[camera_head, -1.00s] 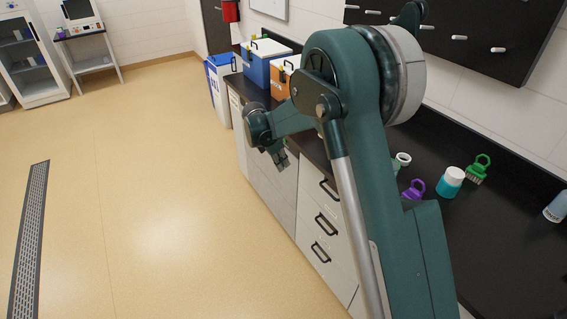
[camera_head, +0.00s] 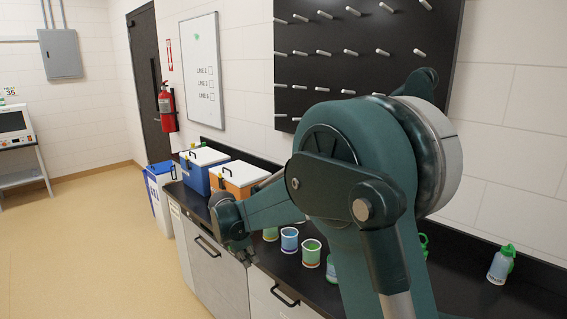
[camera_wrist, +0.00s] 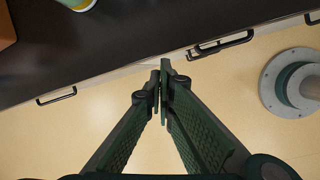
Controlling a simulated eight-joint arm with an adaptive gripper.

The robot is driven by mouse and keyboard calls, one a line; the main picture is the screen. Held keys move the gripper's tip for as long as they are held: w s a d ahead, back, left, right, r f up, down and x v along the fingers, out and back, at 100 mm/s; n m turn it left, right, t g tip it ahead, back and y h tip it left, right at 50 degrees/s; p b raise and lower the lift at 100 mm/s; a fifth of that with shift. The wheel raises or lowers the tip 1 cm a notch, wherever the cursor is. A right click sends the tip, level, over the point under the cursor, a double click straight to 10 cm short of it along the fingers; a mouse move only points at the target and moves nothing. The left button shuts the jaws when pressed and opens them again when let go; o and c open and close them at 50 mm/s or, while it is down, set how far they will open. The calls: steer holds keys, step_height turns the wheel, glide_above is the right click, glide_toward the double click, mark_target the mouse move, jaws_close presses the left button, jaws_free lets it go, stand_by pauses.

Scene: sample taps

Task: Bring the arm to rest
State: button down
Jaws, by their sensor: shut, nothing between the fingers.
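My gripper (camera_head: 240,254) hangs low at the front edge of the dark counter (camera_head: 455,290) in the head view, partly dark and small there. In the wrist view my gripper (camera_wrist: 160,80) has its two green fingers meeting at the tips, with nothing between them. The fingertips show against the tan floor, just off the counter's front edge. My arm is folded, with its large elbow joint high in the head view, hiding part of the counter and wall.
A blue cooler (camera_head: 200,176) and an orange cooler (camera_head: 236,184) stand farther back. A green-capped bottle (camera_head: 499,266) stands right. Open floor (camera_head: 80,240) lies left.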

steer(key=s+d+r+m+t+y, duration=0.1)
steer(key=s+d+r+m, duration=0.5)
steer(key=s+d+r, duration=0.4)
steer(key=s+d+r+m+t+y, duration=0.1)
steer(key=s+d+r+m, duration=0.6)
steer(key=d, duration=0.5)
steer(key=s+d+f+m+t, duration=0.1)
steer(key=s+d+m, duration=0.4)
steer(key=s, duration=0.7)
steer(key=s+d+f+m+t, duration=0.1)
steer(key=s+d+m, duration=0.4)
steer(key=s, duration=0.7)
steer(key=shift+s+d+f, duration=0.3)
steer(key=shift+d+f, duration=0.6)
steer(key=shift+d, duration=0.35)
